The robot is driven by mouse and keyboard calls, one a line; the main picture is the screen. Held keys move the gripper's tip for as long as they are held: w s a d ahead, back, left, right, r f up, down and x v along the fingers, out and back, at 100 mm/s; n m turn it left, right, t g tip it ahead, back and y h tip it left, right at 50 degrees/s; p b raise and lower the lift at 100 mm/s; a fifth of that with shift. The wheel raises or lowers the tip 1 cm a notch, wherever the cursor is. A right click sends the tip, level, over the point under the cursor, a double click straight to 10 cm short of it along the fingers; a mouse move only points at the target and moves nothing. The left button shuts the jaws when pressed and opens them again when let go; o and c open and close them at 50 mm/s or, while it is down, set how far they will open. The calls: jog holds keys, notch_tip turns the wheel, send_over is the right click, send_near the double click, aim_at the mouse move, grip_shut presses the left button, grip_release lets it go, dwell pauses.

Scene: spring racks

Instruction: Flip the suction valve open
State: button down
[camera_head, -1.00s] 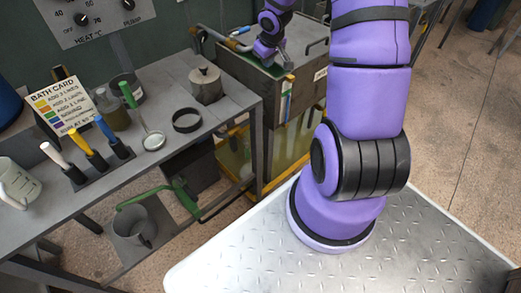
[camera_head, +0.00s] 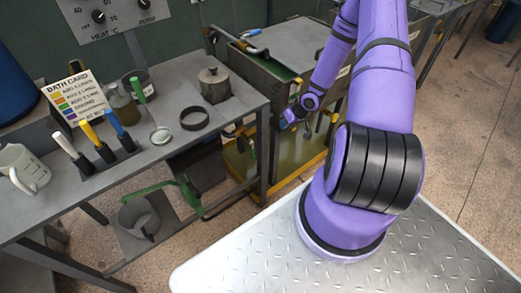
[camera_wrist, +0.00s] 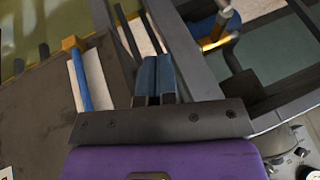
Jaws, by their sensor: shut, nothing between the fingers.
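I cannot tell for sure which part is the suction valve. In the wrist view, a blue bar (camera_wrist: 82,82) with an orange-yellow block (camera_wrist: 71,43) at its end lies along a pale strip, left of my fingers. A pipe (camera_wrist: 217,40) with blue and brass parts shows at the upper right. In the head view, a pipe with a blue end (camera_head: 250,32) lies on the tank top. My gripper (camera_wrist: 156,62) is shut and empty, apart from the blue bar. In the head view my gripper (camera_head: 308,128) is small, in front of the tank, partly hard to make out.
The grey tank (camera_head: 290,32) stands above a yellow-rimmed clear bath (camera_head: 238,160). The bench (camera_head: 225,118) at left carries a lidded pot (camera_head: 214,85), a black ring (camera_head: 194,118), a bath card (camera_head: 78,100) and coloured-handled tools.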

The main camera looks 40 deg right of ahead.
aim_at(253, 151)
jog(key=shift+m+t+y, duration=0.3)
jog(key=shift+y, duration=0.4)
jog(key=f, duration=0.1)
jog(key=s+a+f, duration=0.1)
jog(key=f, duration=0.1)
jog(key=a+f, duration=0.1)
jog(key=shift+s+f, duration=0.2)
jog(key=shift+s, duration=0.1)
jog(key=shift+w+a+f, duration=0.85)
jog(key=shift+a+f, duration=0.45)
jog(key=shift+w+a+f, duration=0.85)
jog(key=shift+a+f, duration=0.5)
jog(key=shift+w+a+f, duration=0.85)
jog(key=shift+a+f, duration=0.45)
